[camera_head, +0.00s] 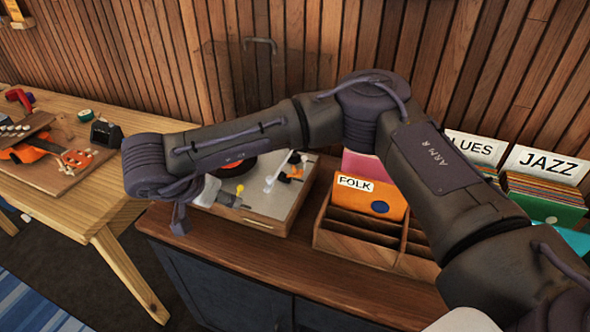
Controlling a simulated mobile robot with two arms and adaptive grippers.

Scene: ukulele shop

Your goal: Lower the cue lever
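A record player (276,204) with a pale top and wooden sides stands on the cabinet. Part of a dark record with a red label (240,166) shows behind my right forearm. A white tonearm (281,168) lies to the right of the record. Small orange and black parts (293,172) sit by its base; I cannot make out which one is the cue lever. My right arm crosses in front of the player. My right gripper (243,204) is low over the player's front left part, small and partly hidden; its finger opening is unclear. My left gripper is not in view.
A clear dust cover (236,70) stands raised behind the player. A wooden record crate (350,245) with a FOLK divider (356,184) is close on the right, with a JAZZ section (545,164) beyond. A workbench (75,205) holding a ukulele (45,153) stands left.

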